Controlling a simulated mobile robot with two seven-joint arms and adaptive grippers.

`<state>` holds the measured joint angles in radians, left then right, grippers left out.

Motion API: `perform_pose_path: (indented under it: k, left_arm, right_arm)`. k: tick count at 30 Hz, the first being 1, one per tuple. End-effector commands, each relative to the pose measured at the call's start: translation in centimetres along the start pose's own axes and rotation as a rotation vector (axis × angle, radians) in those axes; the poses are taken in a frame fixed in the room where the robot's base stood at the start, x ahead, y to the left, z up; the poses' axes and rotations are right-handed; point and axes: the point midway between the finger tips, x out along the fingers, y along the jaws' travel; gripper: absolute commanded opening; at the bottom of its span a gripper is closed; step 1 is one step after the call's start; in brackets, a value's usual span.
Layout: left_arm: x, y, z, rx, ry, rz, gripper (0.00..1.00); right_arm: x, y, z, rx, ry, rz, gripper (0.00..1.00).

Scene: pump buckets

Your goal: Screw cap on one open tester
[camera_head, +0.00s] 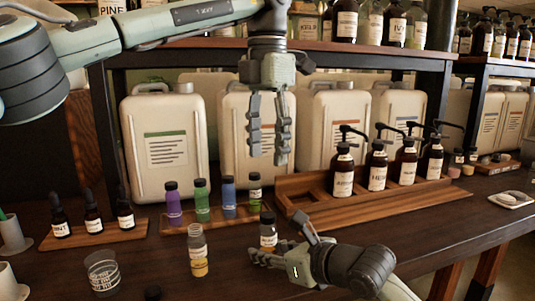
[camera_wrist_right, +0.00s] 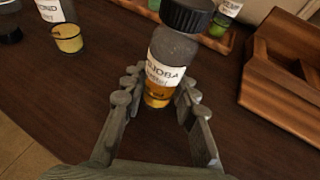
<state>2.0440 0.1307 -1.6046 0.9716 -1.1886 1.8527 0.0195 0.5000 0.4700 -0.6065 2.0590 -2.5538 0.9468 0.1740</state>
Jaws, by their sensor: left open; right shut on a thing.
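One tester vial with a black cap (camera_head: 268,231) stands upright on the table, with amber liquid and a Jojoba label in the right wrist view (camera_wrist_right: 164,66). My right gripper (camera_head: 258,256) is shut on this capped tester low on its body, its fingers either side (camera_wrist_right: 155,98). A second tester (camera_head: 198,252), open at the top with amber liquid, stands to its left; its lower part shows in the right wrist view (camera_wrist_right: 66,36). A loose black cap (camera_head: 152,293) lies at the front edge of the picture. My left gripper (camera_head: 268,155) is open and empty, pointing down before the jugs.
A rack of purple, green and blue vials (camera_head: 215,219) stands behind the testers. A wooden tray (camera_head: 400,206) with several pump bottles is at right. A glass cup (camera_head: 102,271) and a dropper-bottle rack (camera_head: 96,233) are at left. Large white jugs (camera_head: 165,150) line the back.

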Motion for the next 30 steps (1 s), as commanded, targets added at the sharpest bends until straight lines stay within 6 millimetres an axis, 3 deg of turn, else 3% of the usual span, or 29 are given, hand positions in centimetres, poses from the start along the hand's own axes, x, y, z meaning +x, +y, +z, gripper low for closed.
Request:
perform_pose_path:
  k: [3, 4, 10, 22, 30]
  left_arm:
    - [0.0, 0.0, 0.0, 0.000, 0.000, 0.000, 0.48]
    - [0.0, 0.0, 0.0, 0.000, 0.000, 0.000, 0.48]
    - [0.1, 0.0, 0.0, 0.000, 0.000, 0.000, 0.48]
    - [0.1, 0.0, 0.0, 0.000, 0.000, 0.000, 0.48]
    - [0.1, 0.0, 0.0, 0.000, 0.000, 0.000, 0.48]
  right_arm:
    - [0.0, 0.0, 0.0, 0.000, -0.001, 0.000, 0.00]
    - [0.0, 0.0, 0.1, 0.000, -0.001, 0.000, 0.29]
    - [0.0, 0.0, 0.1, 0.000, -0.001, 0.000, 0.52]
    - [-0.9, 0.0, -0.1, 0.000, 0.000, -0.001, 0.52]
    - [-6.3, -0.1, -0.1, -0.001, 0.000, -0.002, 0.52]
